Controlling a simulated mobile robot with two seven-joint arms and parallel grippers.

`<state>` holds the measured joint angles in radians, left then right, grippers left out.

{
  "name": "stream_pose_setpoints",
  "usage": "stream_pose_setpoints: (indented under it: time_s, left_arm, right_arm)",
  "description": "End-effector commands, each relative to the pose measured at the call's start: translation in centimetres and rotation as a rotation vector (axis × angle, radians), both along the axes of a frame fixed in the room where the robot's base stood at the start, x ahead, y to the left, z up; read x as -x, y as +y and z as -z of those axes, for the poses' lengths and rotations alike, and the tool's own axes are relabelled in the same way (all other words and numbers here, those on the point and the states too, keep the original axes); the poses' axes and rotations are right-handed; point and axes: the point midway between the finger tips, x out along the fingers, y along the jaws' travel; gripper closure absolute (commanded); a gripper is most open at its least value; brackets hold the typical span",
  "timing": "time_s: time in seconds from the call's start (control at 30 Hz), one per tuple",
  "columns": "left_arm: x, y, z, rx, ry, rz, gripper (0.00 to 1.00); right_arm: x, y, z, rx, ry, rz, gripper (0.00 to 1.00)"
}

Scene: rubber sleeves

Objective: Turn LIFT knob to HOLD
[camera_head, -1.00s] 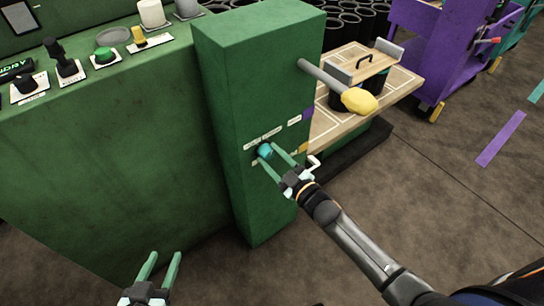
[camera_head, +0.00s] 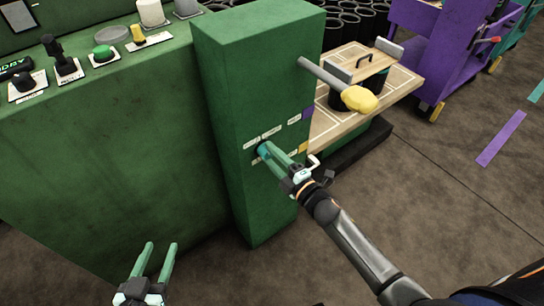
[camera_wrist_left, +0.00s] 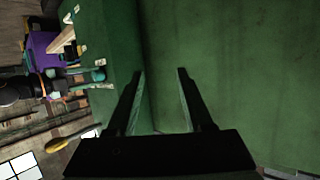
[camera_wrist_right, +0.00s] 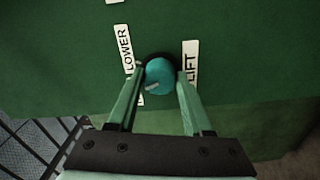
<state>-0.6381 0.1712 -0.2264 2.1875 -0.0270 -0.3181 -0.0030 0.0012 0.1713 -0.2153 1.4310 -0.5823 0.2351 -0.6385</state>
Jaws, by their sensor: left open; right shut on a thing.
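The teal LIFT knob (camera_wrist_right: 160,76) sits on the green cabinet face, between the LOWER label (camera_wrist_right: 124,48) and the LIFT label (camera_wrist_right: 190,62) in the right wrist view. A light mark shows on its lower left front. My right gripper (camera_wrist_right: 160,90) is shut on the knob, one finger on each side. In the head view the right gripper (camera_head: 270,156) largely covers the knob. My left gripper (camera_head: 160,258) is open and empty, low in front of the green machine; its fingers (camera_wrist_left: 160,100) show in the left wrist view.
The tall green cabinet (camera_head: 225,110) joins a console with several controls at upper left. A grey lever with a yellow knob (camera_head: 358,99) sticks out above my right arm. A white hooked handle (camera_head: 314,161) sits close beside the right gripper. A wooden table (camera_head: 400,85) stands behind.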

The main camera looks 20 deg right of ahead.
Motion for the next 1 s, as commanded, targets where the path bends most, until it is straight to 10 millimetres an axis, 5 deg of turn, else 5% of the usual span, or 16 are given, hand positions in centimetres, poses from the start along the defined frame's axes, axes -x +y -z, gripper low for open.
stream_pose_setpoints:
  time_s: [0.47, 0.93, 0.97, 1.0]
  left_arm:
    - [-1.6, 0.2, -3.8, -0.010, -0.154, 0.015, 0.48]
    - [-1.6, 0.2, -3.8, -0.010, -0.158, 0.015, 0.48]
    - [-1.6, 0.2, -3.8, -0.010, -0.157, 0.015, 0.48]
    - [-1.6, 0.2, -3.8, -0.009, -0.156, 0.014, 0.48]
  right_arm:
    - [0.0, 0.0, 0.0, 0.184, -0.067, 0.001, 1.00]
    - [0.0, 0.0, -0.1, 0.199, -0.072, 0.001, 1.00]
    - [0.0, 0.0, -0.1, 0.198, -0.072, 0.001, 0.49]
    - [0.0, 0.0, -0.1, 0.198, -0.072, 0.001, 0.44]
